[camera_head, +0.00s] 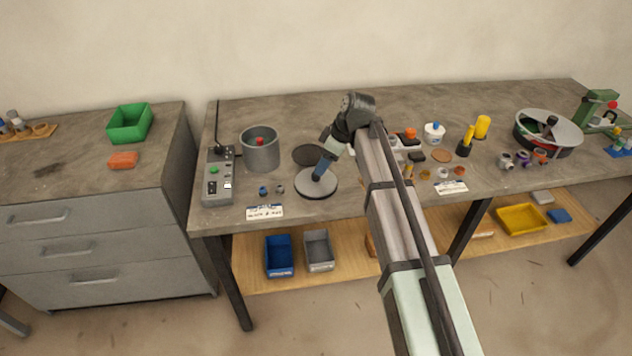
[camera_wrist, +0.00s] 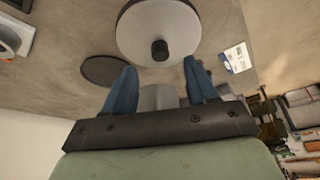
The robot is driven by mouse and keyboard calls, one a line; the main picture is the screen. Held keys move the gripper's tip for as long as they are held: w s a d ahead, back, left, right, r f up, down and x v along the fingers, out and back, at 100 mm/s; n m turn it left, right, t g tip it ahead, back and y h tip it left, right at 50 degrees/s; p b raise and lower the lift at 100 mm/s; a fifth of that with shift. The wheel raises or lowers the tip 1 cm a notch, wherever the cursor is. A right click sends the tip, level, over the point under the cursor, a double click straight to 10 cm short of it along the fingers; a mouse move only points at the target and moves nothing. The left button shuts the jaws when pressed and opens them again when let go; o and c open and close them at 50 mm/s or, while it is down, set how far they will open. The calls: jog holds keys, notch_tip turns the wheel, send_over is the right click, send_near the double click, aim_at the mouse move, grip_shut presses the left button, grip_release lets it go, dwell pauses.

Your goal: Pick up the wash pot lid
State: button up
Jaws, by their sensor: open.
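The wash pot lid (camera_head: 312,190), a light grey disc, lies flat on the bench beside the grey pot. In the wrist view the lid (camera_wrist: 150,22) shows its black knob (camera_wrist: 160,50) just beyond the gap between my fingertips. My gripper (camera_head: 319,174) has blue fingers and reaches down over the lid, hiding its middle in the head view. In the wrist view my gripper (camera_wrist: 160,67) is open and empty, its fingers apart on either side of the knob's line. I cannot tell the exact height above the knob.
The grey pot (camera_head: 260,153) with a red item in it stands left of the lid. A dark round mat (camera_head: 306,154) lies behind the lid. A switch box (camera_head: 218,180) is further left. Small parts lie near the front edge, with more items right of my arm.

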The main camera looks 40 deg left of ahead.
aim_at(316, 179)
jog(key=shift+x, duration=2.6)
jog(key=shift+a, duration=0.1)
jog(key=shift+r, duration=0.1)
grip_shut()
